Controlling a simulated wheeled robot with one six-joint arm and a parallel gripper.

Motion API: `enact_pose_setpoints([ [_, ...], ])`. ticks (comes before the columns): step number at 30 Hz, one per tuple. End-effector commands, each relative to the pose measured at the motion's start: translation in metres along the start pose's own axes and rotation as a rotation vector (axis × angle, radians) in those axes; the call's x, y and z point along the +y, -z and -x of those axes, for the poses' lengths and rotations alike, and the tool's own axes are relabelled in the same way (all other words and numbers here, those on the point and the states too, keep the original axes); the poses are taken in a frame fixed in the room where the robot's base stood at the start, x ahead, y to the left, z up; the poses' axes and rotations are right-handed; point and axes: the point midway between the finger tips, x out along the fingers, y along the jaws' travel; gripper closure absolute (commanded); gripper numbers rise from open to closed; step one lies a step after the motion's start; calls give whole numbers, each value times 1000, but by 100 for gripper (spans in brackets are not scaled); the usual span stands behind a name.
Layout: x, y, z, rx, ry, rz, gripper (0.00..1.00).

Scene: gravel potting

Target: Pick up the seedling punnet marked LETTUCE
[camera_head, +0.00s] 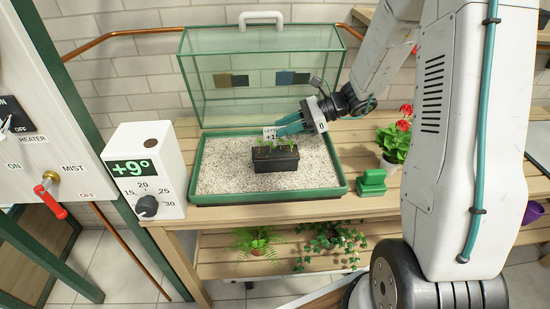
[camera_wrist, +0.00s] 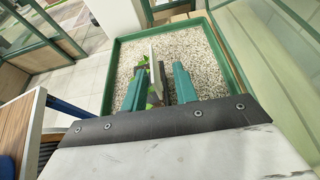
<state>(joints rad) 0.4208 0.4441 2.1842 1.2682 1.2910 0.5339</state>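The black seedling punnet (camera_head: 276,163) sits on pale gravel in the green tray (camera_head: 245,199). It holds small green seedlings and a white label (camera_head: 270,131) that reads "LETT…" and "+15", partly hidden. My gripper (camera_head: 287,126) comes in from the right, its teal fingers at the label's height, behind the punnet's seedlings. In the wrist view, my gripper's fingers (camera_wrist: 157,84) stand apart. The label (camera_wrist: 155,68), seen edge-on, and a dark part of the punnet (camera_wrist: 169,84) show between them. I cannot tell whether a finger touches the punnet.
A glass lid (camera_head: 262,75) with a white handle stands open behind the tray. Left is a white control box (camera_head: 147,165) showing +9°. Right are a green block-like object (camera_head: 371,182) and a potted red-flowered plant (camera_head: 396,142). Ferns sit on the shelf below.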

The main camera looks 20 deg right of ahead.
Motion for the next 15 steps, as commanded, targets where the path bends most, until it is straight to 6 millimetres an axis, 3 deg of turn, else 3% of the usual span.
enact_pose_setpoints([
  [9,8,-1,-44,1,-4,2,71],
  [15,7,-1,-53,1,0,2,71],
])
